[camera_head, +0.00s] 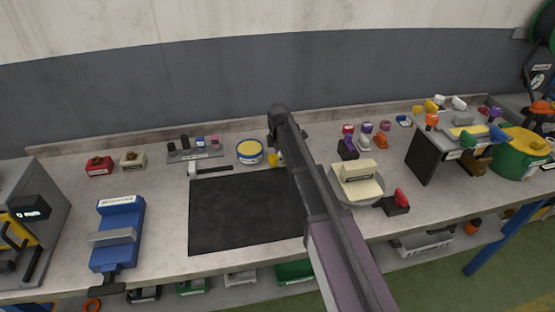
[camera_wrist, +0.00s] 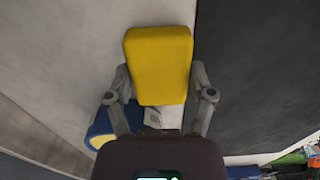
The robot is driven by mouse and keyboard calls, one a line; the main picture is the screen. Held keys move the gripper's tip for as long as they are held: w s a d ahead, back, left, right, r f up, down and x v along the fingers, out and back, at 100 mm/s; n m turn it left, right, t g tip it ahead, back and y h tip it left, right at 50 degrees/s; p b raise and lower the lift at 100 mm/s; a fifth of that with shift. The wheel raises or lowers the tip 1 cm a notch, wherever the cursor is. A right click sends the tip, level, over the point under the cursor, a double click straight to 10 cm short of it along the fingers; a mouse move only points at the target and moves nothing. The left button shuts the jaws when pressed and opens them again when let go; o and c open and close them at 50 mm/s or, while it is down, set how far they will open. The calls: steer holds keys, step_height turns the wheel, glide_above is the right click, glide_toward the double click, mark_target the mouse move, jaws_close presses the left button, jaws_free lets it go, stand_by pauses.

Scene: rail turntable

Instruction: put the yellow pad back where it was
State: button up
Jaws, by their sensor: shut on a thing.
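The yellow pad (camera_wrist: 158,65) is between the two fingers of my gripper (camera_wrist: 160,84) in the wrist view, with a finger against each side. My gripper is shut on it. In the head view only a small yellow part of the pad (camera_head: 274,159) shows beside my arm, near the back right of the black mat (camera_head: 235,215). My arm hides the rest of the pad and most of the gripper. The frames do not clearly show the pad's height above the bench.
A round blue tin with a yellow top (camera_head: 249,152) stands just left of the pad. A grey rack with small blocks (camera_head: 195,154) is further left. A blue vise (camera_head: 117,235) stands at the left. A round grey plate (camera_head: 372,199) with cream blocks is to the right.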

steer(key=shift+f, duration=0.15)
steer(key=o, duration=1)
steer(key=shift+c, duration=0.2)
steer(key=shift+r, duration=0.2)
step_height(320, 180, up, 12)
steer(key=p, duration=1.2)
stand_by(0.4)
